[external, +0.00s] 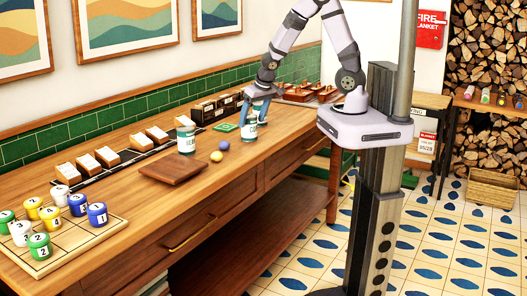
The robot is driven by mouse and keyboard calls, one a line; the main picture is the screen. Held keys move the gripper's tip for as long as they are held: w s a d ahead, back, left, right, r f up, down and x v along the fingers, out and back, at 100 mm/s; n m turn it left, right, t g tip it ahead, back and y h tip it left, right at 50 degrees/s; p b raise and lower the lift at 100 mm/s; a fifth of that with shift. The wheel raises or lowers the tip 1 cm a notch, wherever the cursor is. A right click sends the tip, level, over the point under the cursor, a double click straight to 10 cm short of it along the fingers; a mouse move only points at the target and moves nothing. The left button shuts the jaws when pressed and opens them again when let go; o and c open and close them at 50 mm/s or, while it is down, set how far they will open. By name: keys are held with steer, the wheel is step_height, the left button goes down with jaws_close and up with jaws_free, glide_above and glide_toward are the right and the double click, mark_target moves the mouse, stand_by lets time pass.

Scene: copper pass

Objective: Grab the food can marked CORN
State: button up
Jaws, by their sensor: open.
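My gripper (257,108) points down over the far part of the wooden counter, and its blue fingers are open. A light can with a green band (249,128) stands upright at the fingers. One finger overlaps it in the picture; I cannot tell whether they touch. Its label is too small and partly hidden to read. I cannot tell which can is marked CORN.
A yellow ball (216,156) and a blue ball (224,145) lie between the cans. A brown board (174,170) is in front of the left can. Numbered jars stand on a wooden grid board (104,231). Card boxes (157,134) line the wall. The counter's front right is clear.

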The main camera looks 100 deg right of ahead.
mark_target(249, 126)
steer(key=b+x, duration=0.1)
steer(key=x, duration=0.3)
steer(key=shift+w+d+f, duration=0.15)
steer(key=shift+d+f, duration=0.1)
steer(key=shift+f, duration=0.05)
steer(key=shift+r, duration=0.1)
steer(key=c, duration=1.5)
step_height(249, 126, up, 8)
steer(key=p, duration=0.4)
steer(key=shift+r, duration=0.1)
steer(key=shift+r+p, duration=0.35)
steer(key=shift+r, duration=0.55)
